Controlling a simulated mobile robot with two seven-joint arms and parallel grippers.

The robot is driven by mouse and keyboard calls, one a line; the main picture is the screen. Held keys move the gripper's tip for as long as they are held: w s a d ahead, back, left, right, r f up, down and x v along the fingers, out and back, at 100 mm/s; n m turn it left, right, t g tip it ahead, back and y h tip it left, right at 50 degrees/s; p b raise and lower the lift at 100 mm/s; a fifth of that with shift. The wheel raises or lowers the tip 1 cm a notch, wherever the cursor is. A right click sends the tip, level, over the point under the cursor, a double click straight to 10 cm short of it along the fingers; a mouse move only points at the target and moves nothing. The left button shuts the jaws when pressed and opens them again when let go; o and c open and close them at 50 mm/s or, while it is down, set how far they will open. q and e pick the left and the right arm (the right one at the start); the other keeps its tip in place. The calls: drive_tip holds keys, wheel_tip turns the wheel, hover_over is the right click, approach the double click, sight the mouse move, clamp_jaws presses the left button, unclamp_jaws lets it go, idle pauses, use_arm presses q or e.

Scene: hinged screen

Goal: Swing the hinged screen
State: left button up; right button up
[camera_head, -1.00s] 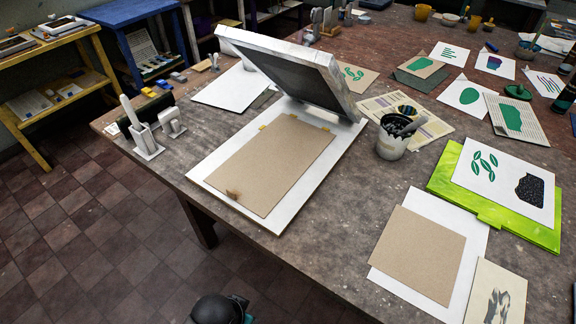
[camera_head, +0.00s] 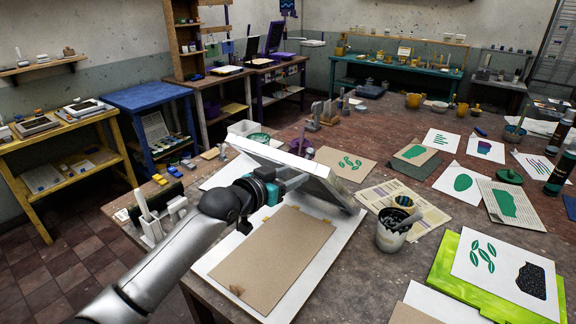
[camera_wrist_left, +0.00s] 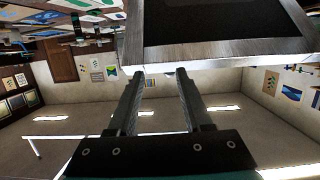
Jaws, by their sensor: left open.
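The hinged screen (camera_head: 262,153), with a pale frame and dark mesh, stands tilted up over a white base board (camera_head: 338,243). A brown sheet (camera_head: 272,262) lies on the board. My left gripper (camera_head: 298,181) is at the screen's raised frame, and the arm hides part of the screen. In the left wrist view, the gripper (camera_wrist_left: 160,74) is open with nothing between its fingers. The screen's frame edge (camera_wrist_left: 220,52) lies just past the fingertips; I cannot tell whether they touch it. My right gripper is not in view.
A pot with tools (camera_head: 392,232) stands right of the board. A lime green board (camera_head: 452,275) with a print lies at the lower right. Small grey holders (camera_head: 160,218) stand left of the board. Several prints cover the table's far right.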

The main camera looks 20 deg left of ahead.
sight(307, 156)
use_arm(q)
drive_tip(key=shift+t, duration=0.4)
drive_tip(key=w+b, duration=0.2)
drive_tip(key=w, duration=0.1)
drive_tip(key=w+d+b, duration=0.1)
drive_tip(key=w+b, duration=0.1)
drive_tip(key=b, duration=0.1)
drive_tip(key=w+b, duration=0.3)
drive_tip(key=shift+w+d+r, duration=0.15)
drive_tip(key=shift+w+d, duration=0.2)
drive_tip(key=shift+r, duration=0.1)
drive_tip(key=shift+c, duration=0.6)
clamp_jaws()
drive_tip(key=s+a+f+p, duration=0.1)
drive_tip(key=s+a+f, duration=0.2)
drive_tip(key=s+f, duration=0.6)
drive_tip(key=shift+s+a+f, duration=0.25)
drive_tip(key=shift+f, duration=0.25)
drive_tip(key=shift+r, duration=0.1)
